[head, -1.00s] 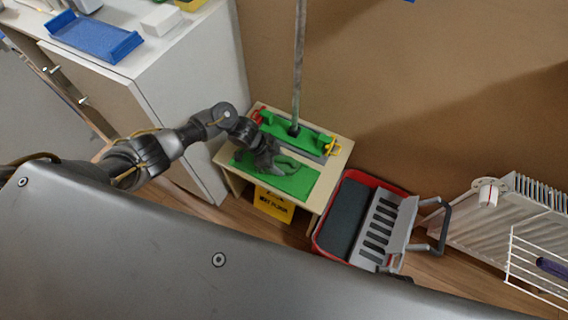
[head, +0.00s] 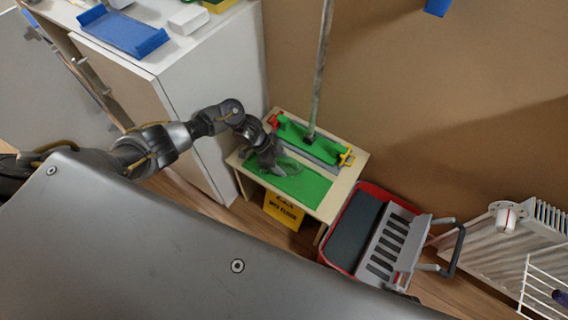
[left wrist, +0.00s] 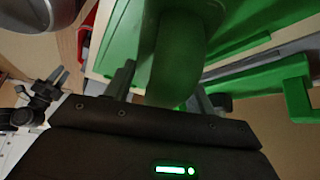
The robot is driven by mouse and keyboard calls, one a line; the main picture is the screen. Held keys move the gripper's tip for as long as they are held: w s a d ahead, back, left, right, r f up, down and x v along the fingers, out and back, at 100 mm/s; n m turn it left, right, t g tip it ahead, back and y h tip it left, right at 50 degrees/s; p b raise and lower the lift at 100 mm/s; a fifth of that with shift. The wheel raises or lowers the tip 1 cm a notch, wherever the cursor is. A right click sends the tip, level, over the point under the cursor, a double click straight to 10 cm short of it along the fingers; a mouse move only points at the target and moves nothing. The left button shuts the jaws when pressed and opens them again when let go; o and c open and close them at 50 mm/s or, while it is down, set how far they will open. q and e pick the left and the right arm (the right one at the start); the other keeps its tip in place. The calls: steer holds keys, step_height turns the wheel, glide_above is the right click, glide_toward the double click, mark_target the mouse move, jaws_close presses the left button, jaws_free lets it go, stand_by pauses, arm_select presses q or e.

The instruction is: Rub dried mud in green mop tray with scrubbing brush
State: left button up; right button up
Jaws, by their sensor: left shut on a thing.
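The green mop tray (head: 312,190) lies on the small light wooden table. My left gripper (head: 270,163) is over the tray's back left part, pointing down. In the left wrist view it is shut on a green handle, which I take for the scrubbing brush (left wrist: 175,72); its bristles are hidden. The tray's green surface also shows in the left wrist view (left wrist: 265,22). A faint greyish patch (head: 290,166) shows beside the gripper; I cannot tell whether it is dried mud.
A mop with a green head (head: 318,146) and upright pole (head: 319,75) stands at the table's back. A yellow wet floor sign (head: 284,208) is under the table's front. A red mop bucket (head: 340,230) stands right, a white cabinet (head: 215,90) left.

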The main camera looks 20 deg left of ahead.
arm_select(q)
steer(key=shift+w+a+f+b, duration=0.1)
steer(key=shift+w+a+b, duration=0.05)
steer(key=shift+a, duration=0.55)
steer(key=shift+w+a+b, duration=0.15)
steer(key=shift+a, duration=0.5)
steer(key=shift+f, duration=0.1)
steer(key=shift+s+d+p, duration=0.2)
steer(key=shift+d+p, duration=0.15)
steer(key=shift+d, duration=0.25)
steer(key=shift+s+d+p, duration=0.15)
steer(key=shift+d+p, duration=0.15)
steer(key=shift+d, duration=0.25)
steer(key=shift+s+d, duration=0.1)
steer(key=shift+d, duration=0.45)
steer(key=shift+d, duration=0.15)
